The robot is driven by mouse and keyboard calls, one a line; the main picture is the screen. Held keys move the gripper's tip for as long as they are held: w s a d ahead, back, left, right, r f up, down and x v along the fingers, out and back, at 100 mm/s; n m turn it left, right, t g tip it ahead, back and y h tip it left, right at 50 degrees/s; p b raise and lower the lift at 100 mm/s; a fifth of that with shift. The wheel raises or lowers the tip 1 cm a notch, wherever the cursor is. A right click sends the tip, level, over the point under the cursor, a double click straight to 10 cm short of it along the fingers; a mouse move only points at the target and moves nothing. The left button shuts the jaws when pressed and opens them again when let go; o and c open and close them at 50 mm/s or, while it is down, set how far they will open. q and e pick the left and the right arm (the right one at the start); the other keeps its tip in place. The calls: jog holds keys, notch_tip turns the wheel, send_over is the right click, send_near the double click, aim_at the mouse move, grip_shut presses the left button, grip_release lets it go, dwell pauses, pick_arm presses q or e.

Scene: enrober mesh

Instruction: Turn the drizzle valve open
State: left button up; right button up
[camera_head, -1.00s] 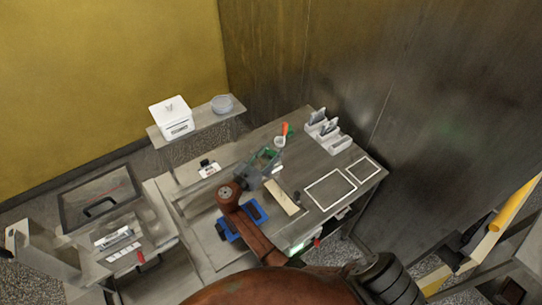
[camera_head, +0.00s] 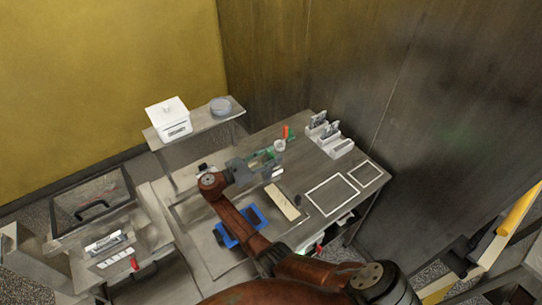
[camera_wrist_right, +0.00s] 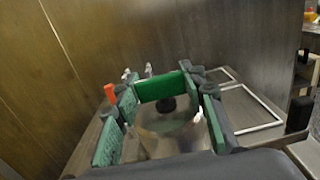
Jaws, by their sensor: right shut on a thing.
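My right gripper (camera_head: 264,160) is over the back middle of the metal table, with green finger pads. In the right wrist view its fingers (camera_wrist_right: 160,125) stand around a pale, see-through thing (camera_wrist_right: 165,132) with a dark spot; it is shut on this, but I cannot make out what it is. A green bar (camera_wrist_right: 162,86) shows just beyond. A small red handle (camera_head: 134,263) is on the front of the machine at the lower left, far from the gripper; I cannot tell whether it is the drizzle valve. My left gripper is not in view.
A white cup (camera_head: 279,146) and an orange handle (camera_head: 286,131) are close to the gripper. A grey rack (camera_head: 335,146) stands at the right back. White-framed areas (camera_head: 333,211) are empty. A white box (camera_head: 169,117) stands on the shelf.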

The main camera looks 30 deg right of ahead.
jog(key=o, duration=1.2)
jog(key=shift+a, duration=0.2)
jog(key=a, duration=1.1)
jog(key=shift+s+a, duration=0.3)
jog(key=shift+s, duration=0.05)
